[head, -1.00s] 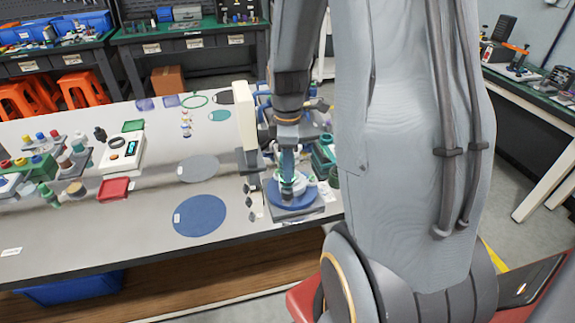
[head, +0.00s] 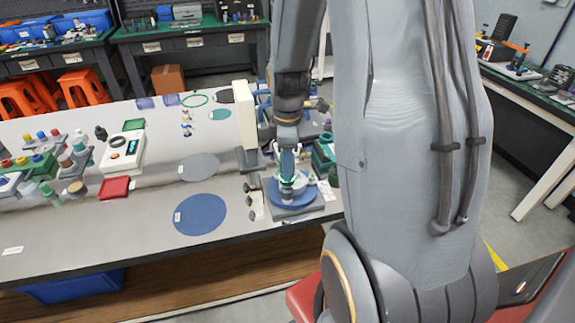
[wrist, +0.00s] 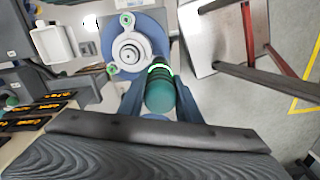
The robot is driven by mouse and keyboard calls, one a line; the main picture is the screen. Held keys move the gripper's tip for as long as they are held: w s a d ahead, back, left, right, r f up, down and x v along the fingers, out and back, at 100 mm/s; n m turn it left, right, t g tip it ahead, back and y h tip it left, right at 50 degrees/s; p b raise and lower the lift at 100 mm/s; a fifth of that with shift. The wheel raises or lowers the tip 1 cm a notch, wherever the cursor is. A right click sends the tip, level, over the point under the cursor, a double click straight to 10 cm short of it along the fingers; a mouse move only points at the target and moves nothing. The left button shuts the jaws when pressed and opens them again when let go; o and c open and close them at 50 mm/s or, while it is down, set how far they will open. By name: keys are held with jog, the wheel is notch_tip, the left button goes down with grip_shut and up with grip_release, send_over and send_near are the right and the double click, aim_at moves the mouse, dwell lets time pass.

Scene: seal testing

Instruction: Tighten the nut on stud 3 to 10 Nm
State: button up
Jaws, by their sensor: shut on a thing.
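My gripper (wrist: 160,84) is shut on a dark green cylindrical tool (wrist: 161,98) with a bright glowing green ring. One blue-grey finger is on each side of it. The tool stands over the edge of a blue round fixture (wrist: 146,25) with a pale ringed hub (wrist: 129,53). Two green-topped studs (wrist: 126,19) show around the hub. The tool hides its own tip and whatever is under it, so I cannot tell whether it sits on a nut. In the head view my gripper (head: 288,163) is above the blue fixture (head: 292,201) near the bench's front edge.
A cream upright column (head: 245,115) stands close to the left of my gripper. Green containers (head: 325,155) stand close to the right. A blue round mat (head: 200,214) and a grey round mat (head: 198,167) lie bare on the bench to the left.

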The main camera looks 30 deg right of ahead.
dwell(0.3)
jog(key=shift+r+p, duration=2.3)
jog(key=shift+r, duration=0.2)
